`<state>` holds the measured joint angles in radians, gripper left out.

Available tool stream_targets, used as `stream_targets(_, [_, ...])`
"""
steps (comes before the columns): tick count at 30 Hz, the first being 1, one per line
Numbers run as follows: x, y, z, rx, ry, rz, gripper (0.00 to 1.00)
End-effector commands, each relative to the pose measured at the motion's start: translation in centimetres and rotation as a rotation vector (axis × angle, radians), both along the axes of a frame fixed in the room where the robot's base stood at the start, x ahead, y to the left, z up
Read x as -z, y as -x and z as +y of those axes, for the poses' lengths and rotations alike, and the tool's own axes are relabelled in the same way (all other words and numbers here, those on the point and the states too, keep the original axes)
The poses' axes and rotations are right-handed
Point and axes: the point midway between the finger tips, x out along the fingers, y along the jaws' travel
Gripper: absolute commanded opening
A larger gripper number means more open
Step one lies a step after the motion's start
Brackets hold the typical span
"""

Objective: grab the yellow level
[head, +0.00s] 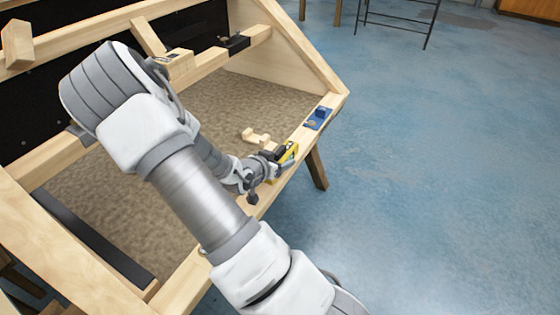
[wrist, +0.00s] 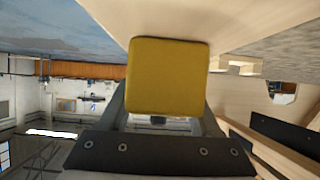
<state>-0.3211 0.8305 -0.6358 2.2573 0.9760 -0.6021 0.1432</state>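The yellow level (head: 290,153) sits at the front wooden rail of the frame, partly hidden by my gripper (head: 277,155). In the wrist view its yellow face (wrist: 168,76) fills the middle, between the two fingers of my gripper (wrist: 166,105). The fingers run up along both sides of the level, and their tips are hidden by it. I cannot tell whether they press on it or only stand around it.
A blue tool (head: 318,118) lies on the same rail, farther right. A small notched wooden piece (head: 257,138) lies on the brown panel (head: 110,193) behind the gripper. A dark clamp-like object (head: 234,43) sits on the back rail. Blue floor (head: 430,180) is open at right.

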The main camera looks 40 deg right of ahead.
Motion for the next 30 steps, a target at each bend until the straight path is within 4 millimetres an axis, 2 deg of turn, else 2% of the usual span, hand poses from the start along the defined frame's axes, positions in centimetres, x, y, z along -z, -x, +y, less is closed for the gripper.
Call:
stream_targets(1, [0.0,0.0,0.0,0.0,0.0,0.0,0.53])
stream_targets(10, [0.0,0.0,0.0,0.0,0.0,0.0,0.0])
stream_targets(23, [-0.3,0.0,0.0,0.0,0.002,-0.002,0.0])
stream_targets(30, [-2.5,0.0,0.0,0.001,0.001,-0.003,0.0])
